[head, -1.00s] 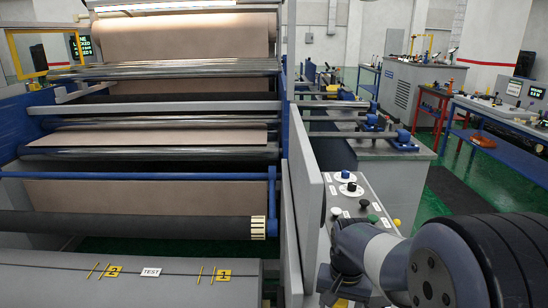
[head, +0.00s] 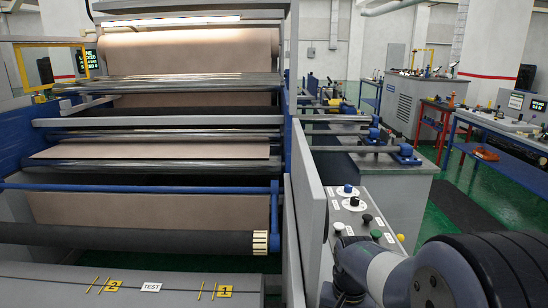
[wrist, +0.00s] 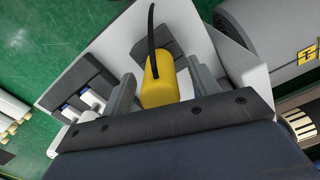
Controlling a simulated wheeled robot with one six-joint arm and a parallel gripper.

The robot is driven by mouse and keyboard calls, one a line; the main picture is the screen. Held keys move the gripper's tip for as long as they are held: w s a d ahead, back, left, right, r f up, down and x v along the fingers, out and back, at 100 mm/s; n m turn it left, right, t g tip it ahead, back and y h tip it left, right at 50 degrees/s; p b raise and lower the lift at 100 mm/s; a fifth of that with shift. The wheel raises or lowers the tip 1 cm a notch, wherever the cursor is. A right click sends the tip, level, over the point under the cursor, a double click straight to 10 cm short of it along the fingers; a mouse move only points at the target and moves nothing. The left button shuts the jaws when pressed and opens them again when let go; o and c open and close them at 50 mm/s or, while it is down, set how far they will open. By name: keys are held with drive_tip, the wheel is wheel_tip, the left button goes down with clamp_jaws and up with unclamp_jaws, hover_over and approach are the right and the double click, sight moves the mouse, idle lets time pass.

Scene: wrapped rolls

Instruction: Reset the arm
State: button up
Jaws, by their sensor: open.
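In the wrist view my gripper (wrist: 160,72) shows two grey fingers standing apart. A yellow block (wrist: 158,88) with a curved black cable or lever shows between them. I cannot tell whether the fingers touch it. Behind them is a pale grey panel (wrist: 95,55) with dark and white parts. In the head view my arm (head: 390,275) reaches in from the lower right, beside the control panel (head: 357,218) with its several knobs and buttons. The gripper itself is not clear there.
A large roller machine fills the left, with a brown web (head: 190,60) and a dark roller (head: 130,243). A grey side plate (head: 309,215) stands left of the control panel.

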wheel_tip(320, 180, up, 10)
drive_tip(key=shift+f, duration=0.2)
wheel_tip(320, 180, down, 11)
drive_tip(key=shift+r, duration=0.1)
wheel_tip(320, 180, up, 5)
drive_tip(key=p, duration=0.4)
drive_tip(key=shift+r+p, duration=1)
drive_tip(key=shift+r, duration=0.65)
